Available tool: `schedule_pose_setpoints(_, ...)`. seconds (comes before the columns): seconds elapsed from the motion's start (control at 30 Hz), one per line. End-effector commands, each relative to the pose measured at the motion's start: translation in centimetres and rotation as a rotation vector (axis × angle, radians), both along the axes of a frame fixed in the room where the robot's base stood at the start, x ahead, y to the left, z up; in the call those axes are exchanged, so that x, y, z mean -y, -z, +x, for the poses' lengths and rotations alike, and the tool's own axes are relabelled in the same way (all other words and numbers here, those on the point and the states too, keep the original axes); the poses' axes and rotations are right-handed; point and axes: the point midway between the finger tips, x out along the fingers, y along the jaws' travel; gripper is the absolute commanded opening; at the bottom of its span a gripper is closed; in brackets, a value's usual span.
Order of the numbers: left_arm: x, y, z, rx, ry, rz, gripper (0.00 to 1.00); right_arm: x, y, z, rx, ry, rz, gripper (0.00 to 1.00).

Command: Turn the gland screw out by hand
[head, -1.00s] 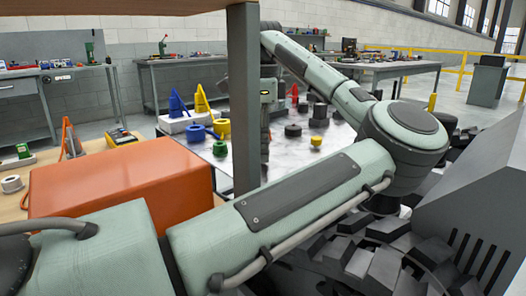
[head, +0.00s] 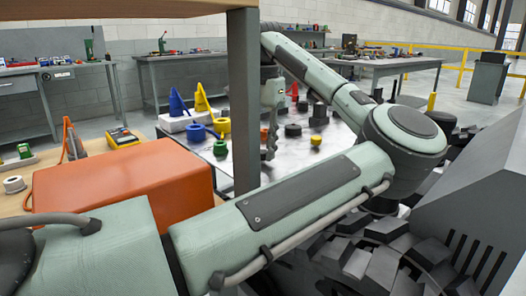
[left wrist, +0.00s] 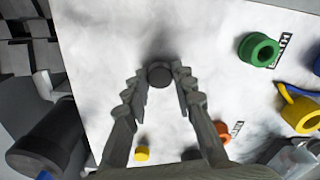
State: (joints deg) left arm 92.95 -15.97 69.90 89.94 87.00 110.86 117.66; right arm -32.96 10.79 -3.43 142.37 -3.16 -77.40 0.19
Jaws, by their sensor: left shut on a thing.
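My left gripper (head: 269,142) points down over the light table, just right of the dark post in the head view. In the left wrist view its two stepped fingers (left wrist: 160,80) are shut on a dark grey round piece, which looks to be the gland screw (left wrist: 158,74). The piece sits between the fingertips with its round end showing. What it sits in, if anything, is hidden, and thread cannot be made out. In the head view the piece is too small to tell. My right gripper is not in view.
The light table (head: 285,163) bears a green ring (left wrist: 258,49), a yellow ring-ended part (left wrist: 300,112), a small yellow piece (left wrist: 142,153) and several dark parts. The dark post (head: 243,100) stands left of the gripper. An orange box (head: 115,178) is at left.

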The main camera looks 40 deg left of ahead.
Motion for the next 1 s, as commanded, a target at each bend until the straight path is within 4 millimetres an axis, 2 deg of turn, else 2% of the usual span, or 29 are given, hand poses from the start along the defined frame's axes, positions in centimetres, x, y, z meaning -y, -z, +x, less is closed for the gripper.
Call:
schedule_pose_setpoints(0.3,0.06,0.07,-0.01,-0.002,-0.547,-0.002,0.04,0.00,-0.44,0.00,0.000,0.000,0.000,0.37)
schedule_pose_setpoints(0.4,0.06,0.09,-0.01,-0.002,-0.676,-0.002,0.04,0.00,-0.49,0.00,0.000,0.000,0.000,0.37)
schedule_pose_setpoints(0.5,0.06,0.12,-0.02,-0.002,-0.739,-0.002,0.04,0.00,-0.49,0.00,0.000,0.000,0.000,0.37)
schedule_pose_setpoints(0.73,0.07,0.15,-0.02,-0.002,-0.749,-0.002,0.04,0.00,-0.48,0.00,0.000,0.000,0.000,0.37)
schedule_pose_setpoints(0.77,0.07,0.15,-0.02,-0.003,-0.748,-0.002,0.29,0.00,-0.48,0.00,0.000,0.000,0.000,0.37)
schedule_pose_setpoints(0.9,0.05,0.11,-0.02,-0.002,-0.747,-0.002,0.45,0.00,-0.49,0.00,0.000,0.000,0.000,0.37)
schedule_pose_setpoints(1.0,0.03,0.08,-0.01,-0.001,-0.747,-0.002,0.45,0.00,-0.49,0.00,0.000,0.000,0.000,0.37)
